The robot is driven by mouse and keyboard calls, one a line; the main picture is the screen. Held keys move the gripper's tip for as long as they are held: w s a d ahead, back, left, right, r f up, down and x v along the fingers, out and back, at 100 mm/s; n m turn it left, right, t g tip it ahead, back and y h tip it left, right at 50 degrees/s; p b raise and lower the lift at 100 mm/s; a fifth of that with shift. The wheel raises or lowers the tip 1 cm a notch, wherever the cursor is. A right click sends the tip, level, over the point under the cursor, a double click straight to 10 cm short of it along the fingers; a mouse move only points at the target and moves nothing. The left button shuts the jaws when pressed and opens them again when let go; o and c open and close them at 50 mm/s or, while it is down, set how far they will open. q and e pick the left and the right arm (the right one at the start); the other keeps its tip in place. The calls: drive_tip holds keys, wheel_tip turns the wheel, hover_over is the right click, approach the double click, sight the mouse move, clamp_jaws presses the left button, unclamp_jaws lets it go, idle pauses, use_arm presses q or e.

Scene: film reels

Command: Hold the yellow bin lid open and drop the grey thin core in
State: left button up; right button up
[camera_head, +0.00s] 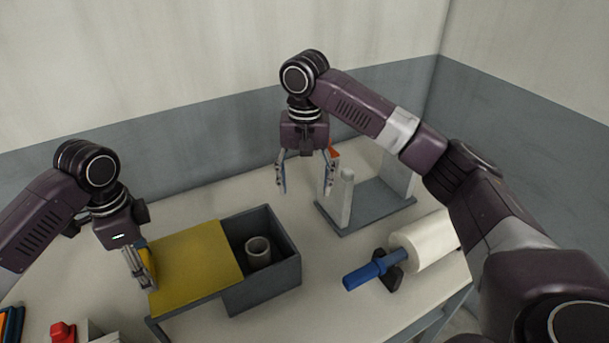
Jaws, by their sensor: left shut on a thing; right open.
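The yellow bin lid (196,268) is slid to the left, so the right part of the dark grey bin (265,293) is uncovered. My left gripper (148,280) is shut on the lid at its left edge, where the fingers partly hide the grip. A short, hollow, light grey core (258,252) stands upright inside the open part of the bin; its lower end is partly hidden by the bin's front wall. My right gripper (305,188) is open and empty, behind and to the right of the bin, above table height.
A grey stand with pale uprights (366,206) is right of my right gripper. A white roll (424,241) with a blue handle (370,271) lies at front right. A red object (62,331) is at front left. Clear table lies in front of the bin's right side.

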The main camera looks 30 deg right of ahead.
sight(207, 253)
use_arm(q)
drive_tip(key=shift+w+d+r+p, duration=0.1)
drive_tip(key=shift+d+p, duration=0.55)
drive_tip(key=shift+d, duration=1.05)
drive_tip(key=shift+w+d+r+p, duration=0.1)
drive_tip(key=shift+d+p, duration=0.5)
drive_tip(key=shift+d, duration=1.05)
drive_tip(key=shift+s+d+f+p, duration=0.1)
drive_tip(key=shift+d+p, duration=0.35)
drive_tip(key=shift+d, duration=2.35)
drive_tip(key=o, duration=1.4)
drive_tip(key=shift+f, duration=0.1)
drive_tip(key=shift+c, duration=0.2)
wheel_tip(207, 253, up, 12)
